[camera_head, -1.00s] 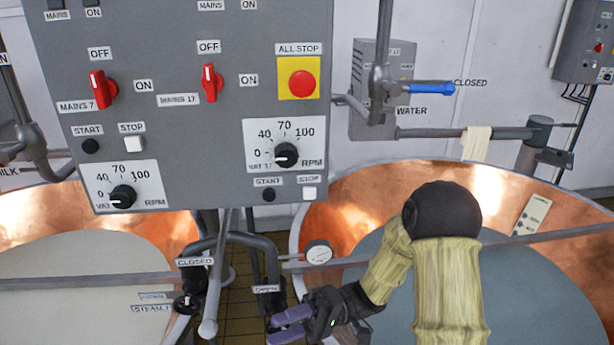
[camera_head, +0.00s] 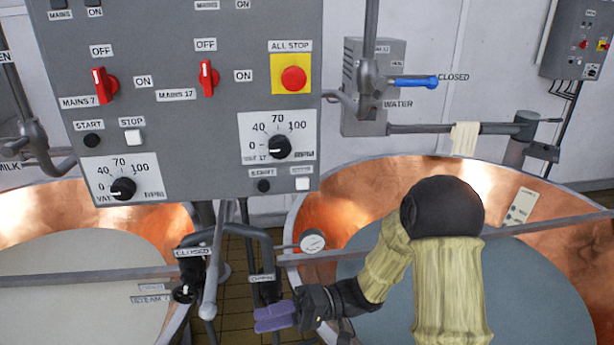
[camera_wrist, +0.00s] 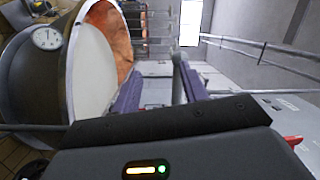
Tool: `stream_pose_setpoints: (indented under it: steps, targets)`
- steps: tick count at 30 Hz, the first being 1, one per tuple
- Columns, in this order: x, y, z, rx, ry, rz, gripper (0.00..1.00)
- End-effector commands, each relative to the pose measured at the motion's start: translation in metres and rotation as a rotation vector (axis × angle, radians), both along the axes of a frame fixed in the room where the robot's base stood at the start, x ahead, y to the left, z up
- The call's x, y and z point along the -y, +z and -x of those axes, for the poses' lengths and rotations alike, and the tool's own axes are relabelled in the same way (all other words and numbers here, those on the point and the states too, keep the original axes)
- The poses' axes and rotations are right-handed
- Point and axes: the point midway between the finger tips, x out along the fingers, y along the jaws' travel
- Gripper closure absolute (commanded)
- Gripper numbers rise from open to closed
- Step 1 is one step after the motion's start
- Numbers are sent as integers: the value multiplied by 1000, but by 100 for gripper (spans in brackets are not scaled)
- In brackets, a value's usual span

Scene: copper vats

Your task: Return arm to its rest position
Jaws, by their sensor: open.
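My gripper (camera_head: 274,316) shows in the head view at the bottom centre, beside the pipes between the two copper vats. Its purple fingers point left, and nothing shows between them. In the wrist view my gripper (camera_wrist: 160,88) is open, with its two purple fingers apart and empty. My arm bends down in front of the right copper vat (camera_head: 335,200) and hides part of it. The exact gap between the fingertips and the nearby pipe handle labelled OPEN (camera_head: 262,278) cannot be told.
A grey control panel (camera_head: 225,120) with red switches hangs above my gripper. The left vat (camera_head: 110,205) holds pale liquid. A pressure gauge (camera_head: 312,241) sits close above my gripper. A water valve with a blue handle (camera_head: 414,82) and a pipe with a cloth (camera_head: 465,139) are behind.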

Motion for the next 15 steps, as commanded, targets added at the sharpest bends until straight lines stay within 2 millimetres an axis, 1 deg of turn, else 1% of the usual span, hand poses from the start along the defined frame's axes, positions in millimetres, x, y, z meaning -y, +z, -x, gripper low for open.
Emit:
stream_pose_setpoints:
  steps: [5,8,11,12,14,15]
  targets:
    - [-7,-6,-25,150,-160,73,57]
    - [-6,-11,-45,255,-277,141,57]
    - [3,-16,-71,384,-422,248,57]
    - [10,-18,-83,438,-485,302,57]
    - [24,-21,-99,514,-575,397,57]
    - [35,-23,-108,559,-630,464,57]
